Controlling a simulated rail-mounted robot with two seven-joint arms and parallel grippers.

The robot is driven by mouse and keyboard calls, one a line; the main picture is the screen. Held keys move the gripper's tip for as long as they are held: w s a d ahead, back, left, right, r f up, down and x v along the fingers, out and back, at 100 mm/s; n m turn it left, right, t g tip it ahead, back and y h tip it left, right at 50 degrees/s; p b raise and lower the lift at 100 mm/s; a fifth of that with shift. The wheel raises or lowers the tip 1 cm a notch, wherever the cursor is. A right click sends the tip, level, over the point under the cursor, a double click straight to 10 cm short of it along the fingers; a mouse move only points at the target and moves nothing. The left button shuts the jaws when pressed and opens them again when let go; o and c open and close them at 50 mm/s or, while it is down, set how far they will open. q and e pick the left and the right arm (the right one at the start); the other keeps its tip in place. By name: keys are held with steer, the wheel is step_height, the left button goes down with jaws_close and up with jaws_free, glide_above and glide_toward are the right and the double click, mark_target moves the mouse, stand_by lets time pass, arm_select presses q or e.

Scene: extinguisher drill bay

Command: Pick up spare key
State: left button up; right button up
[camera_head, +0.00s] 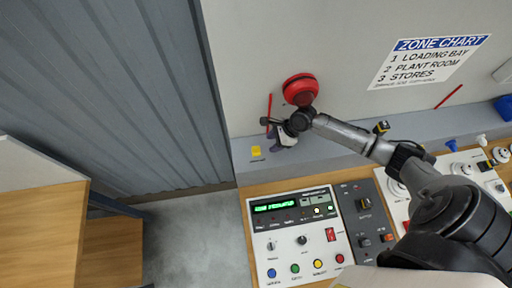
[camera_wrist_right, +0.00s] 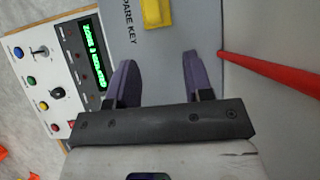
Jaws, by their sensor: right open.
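The spare key is a small yellow block (camera_head: 256,151) on the grey ledge at the back, close to the ledge's left end. In the right wrist view the yellow block (camera_wrist_right: 157,13) is at the top edge, partly cut off, beside the printed words "SPARE KEY". My right gripper (camera_head: 275,146) is just right of the block in the head view. In the wrist view its two purple fingers (camera_wrist_right: 158,60) are apart with nothing between them, and the block lies beyond their tips. My left gripper is not in view.
A red bell (camera_head: 300,88) is on the wall above the gripper. A red rod (camera_wrist_right: 270,72) runs close beside the fingers. A control panel (camera_head: 262,243) with buttons and a green display stands in front of the ledge. Floor (camera_head: 190,240) shows at left.

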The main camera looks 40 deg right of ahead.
mark_target(256, 147)
steer(key=shift+w+a+p, duration=0.2)
steer(key=shift+w+a, duration=0.25)
steer(key=shift+a, duration=0.2)
steer(key=shift+w+a+p, duration=0.15)
steer(key=shift+w+a, duration=0.25)
steer(key=shift+a, duration=0.25)
steer(key=shift+w+a+f, duration=0.1)
steer(key=shift+w+a, duration=0.25)
steer(key=shift+a, duration=0.2)
steer(key=shift+w+a, duration=0.3)
steer(key=shift+a, duration=0.2)
steer(key=shift+x, duration=0.95)
steer(key=shift+f, duration=0.4)
steer(key=shift+c, duration=0.3)
jaws_close()
